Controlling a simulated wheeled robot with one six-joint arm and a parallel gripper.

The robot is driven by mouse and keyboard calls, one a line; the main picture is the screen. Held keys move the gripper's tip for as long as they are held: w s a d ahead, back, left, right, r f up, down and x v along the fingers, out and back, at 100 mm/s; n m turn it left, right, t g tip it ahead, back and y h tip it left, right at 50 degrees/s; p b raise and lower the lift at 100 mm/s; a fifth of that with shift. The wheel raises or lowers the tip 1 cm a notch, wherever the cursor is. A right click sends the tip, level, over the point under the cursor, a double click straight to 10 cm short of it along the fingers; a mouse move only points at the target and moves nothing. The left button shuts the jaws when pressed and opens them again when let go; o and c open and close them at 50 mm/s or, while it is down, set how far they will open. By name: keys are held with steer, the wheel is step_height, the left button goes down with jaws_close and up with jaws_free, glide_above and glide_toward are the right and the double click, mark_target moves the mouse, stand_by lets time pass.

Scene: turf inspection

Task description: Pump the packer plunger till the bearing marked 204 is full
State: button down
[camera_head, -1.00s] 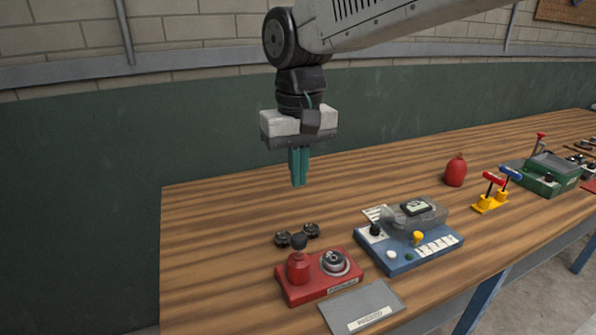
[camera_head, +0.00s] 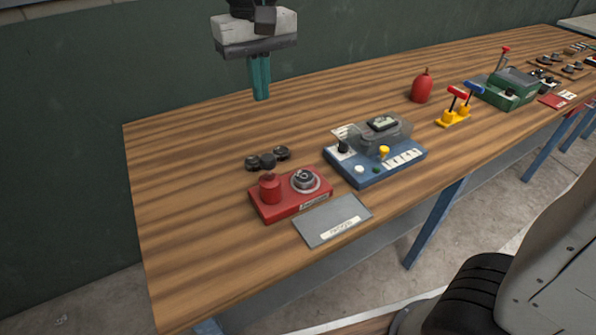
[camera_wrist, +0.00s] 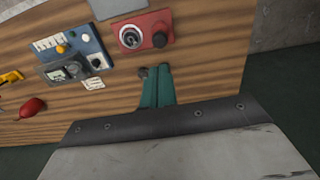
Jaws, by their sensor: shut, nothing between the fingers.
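The red packer (camera_head: 292,208) stands on the bench. The packer also shows at the top of the wrist view (camera_wrist: 125,22). My gripper (camera_head: 262,98) is shut and empty, pointing down. It hangs above the bench, apart from the plunger. In the wrist view its teal fingers (camera_wrist: 157,82) partly hide the dark round parts beside the packer.
Dark round parts (camera_head: 282,153) lie behind the packer. A grey labelled plate (camera_head: 343,222) lies in front. A blue device (camera_head: 385,168) with a clear cover is to the right, then a red bottle (camera_head: 421,88), yellow levers (camera_head: 453,118) and a green box (camera_head: 510,92). The left bench end is clear.

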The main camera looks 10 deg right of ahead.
mark_target(268, 158)
steer(key=shift+r, duration=0.65)
step_height(268, 158, down, 14)
steer(key=shift+r, duration=0.1)
steer(key=shift+f, duration=0.2)
steer(key=shift+f, duration=1.05)
step_height(268, 158, up, 14)
steer(key=shift+r, duration=0.2)
